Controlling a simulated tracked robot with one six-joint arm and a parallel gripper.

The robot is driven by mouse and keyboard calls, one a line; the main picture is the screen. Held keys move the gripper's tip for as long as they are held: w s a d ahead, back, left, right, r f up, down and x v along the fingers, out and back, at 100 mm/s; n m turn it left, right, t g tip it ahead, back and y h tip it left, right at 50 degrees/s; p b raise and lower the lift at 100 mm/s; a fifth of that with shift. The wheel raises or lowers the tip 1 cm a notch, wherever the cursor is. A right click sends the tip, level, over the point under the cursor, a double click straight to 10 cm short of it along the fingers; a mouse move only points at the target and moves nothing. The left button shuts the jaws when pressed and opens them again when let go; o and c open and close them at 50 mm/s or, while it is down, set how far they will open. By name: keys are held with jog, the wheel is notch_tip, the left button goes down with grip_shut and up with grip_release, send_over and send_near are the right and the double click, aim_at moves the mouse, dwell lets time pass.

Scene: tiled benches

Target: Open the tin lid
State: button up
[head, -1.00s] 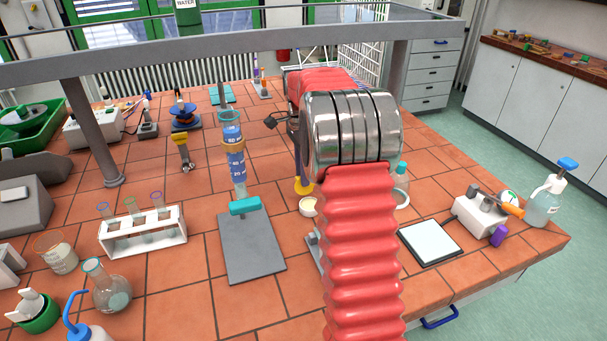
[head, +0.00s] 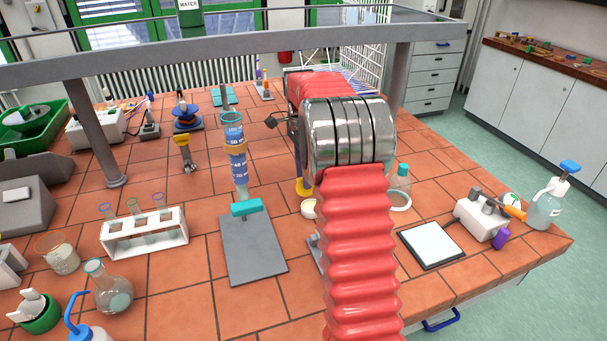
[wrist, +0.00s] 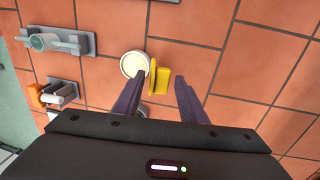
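The small round tin (head: 308,208) stands on the tiled bench, partly hidden behind my red arm in the head view. In the wrist view its pale round top (wrist: 134,64) faces the camera. A yellow lid-like piece (wrist: 160,76) stands up at the tin's right edge in the wrist view. It also shows just behind the tin in the head view (head: 303,188). My gripper (wrist: 163,78) has its two dark purple fingers apart. The yellow piece lies between or just beyond the fingertips; I cannot tell whether the left finger touches it.
A grey stand (wrist: 60,42) and a smaller device (wrist: 58,94) lie left of the tin in the wrist view. Bare tiles extend right of my fingers in the wrist view.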

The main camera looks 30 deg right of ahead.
notch_tip(320, 180, up, 10)
dwell(0.7)
jog(key=shift+s, duration=0.1)
dwell(0.5)
